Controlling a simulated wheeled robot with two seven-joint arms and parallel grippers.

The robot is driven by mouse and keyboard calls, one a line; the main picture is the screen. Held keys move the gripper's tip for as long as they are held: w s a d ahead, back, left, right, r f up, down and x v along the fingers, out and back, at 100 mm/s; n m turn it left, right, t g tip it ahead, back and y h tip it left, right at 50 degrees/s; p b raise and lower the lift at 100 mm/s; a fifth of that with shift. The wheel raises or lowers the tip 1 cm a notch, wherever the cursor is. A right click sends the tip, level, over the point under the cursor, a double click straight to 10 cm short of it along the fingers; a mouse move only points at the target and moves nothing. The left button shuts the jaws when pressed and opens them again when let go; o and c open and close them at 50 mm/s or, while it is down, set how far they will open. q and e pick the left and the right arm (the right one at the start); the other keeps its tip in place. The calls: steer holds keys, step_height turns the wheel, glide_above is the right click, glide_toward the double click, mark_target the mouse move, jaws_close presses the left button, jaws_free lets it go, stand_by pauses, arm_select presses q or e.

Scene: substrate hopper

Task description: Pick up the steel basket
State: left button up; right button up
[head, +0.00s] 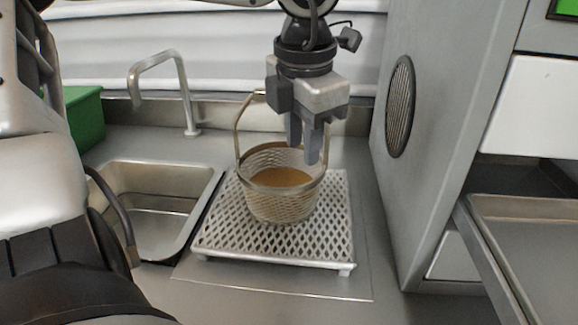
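The steel basket (281,205) is a round mesh basket with a tall arched handle (239,125). It stands upright on a perforated metal rack (225,235) and has something brown inside. My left gripper (309,150) points down over the basket's back right side, its fingertips near the rim. The fingers look close together. My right gripper is not in view.
A sink (160,205) with a faucet (160,62) lies left of the rack. A green box (84,118) is at the far left. A grey cabinet with a round grille (400,107) rises close on the right, with a metal tray (535,235) beyond it.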

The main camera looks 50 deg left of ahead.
arm_select(q)
glide_above(302, 218)
steer(key=f, duration=1.2)
steer(key=shift+s+d, duration=0.2)
jaws_close()
stand_by(0.8)
